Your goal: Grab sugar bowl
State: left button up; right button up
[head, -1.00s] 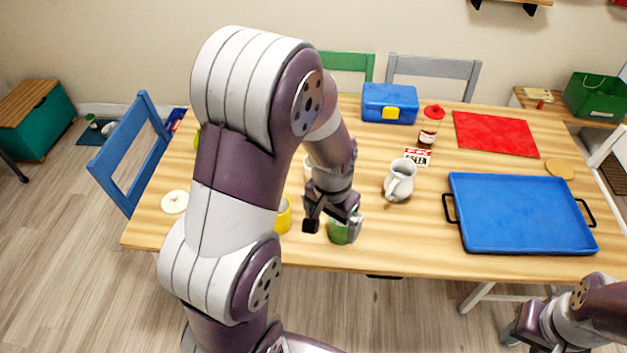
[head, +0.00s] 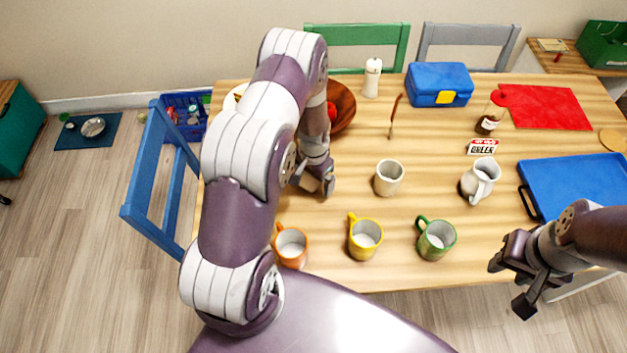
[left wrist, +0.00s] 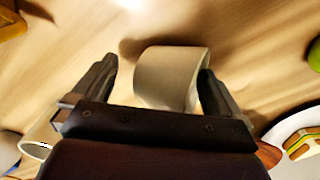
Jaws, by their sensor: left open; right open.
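A plain beige round vessel (left wrist: 172,75), apparently the sugar bowl, stands on the table in the left wrist view. It lies between the two fingers of my open left gripper (left wrist: 157,72), close to the right finger; I cannot tell whether they touch. In the head view my left gripper (head: 326,186) is low over the table, left of a white cup (head: 388,180), and my arm hides the vessel. My right gripper (head: 508,287) is open and empty off the table's front edge.
Orange (head: 291,246), yellow (head: 365,238) and green (head: 437,239) mugs line the front edge. A wooden bowl (head: 343,104) stands behind my left arm. A white jug (head: 481,182) and blue tray (head: 575,180) are to the right. A plate (left wrist: 287,128) shows in the wrist view.

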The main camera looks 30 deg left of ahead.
pick_arm(q)
jog(key=shift+w+d+f, duration=0.15)
jog(key=shift+f, duration=0.45)
jog(key=shift+w+f, duration=0.1)
jog(key=shift+f, duration=0.2)
jog(key=shift+a+f, duration=0.1)
jog(key=shift+a, duration=0.25)
jog(key=c, duration=0.5)
jog(key=shift+d, duration=0.2)
jog(key=c, duration=0.9)
jog(key=shift+a, duration=0.1)
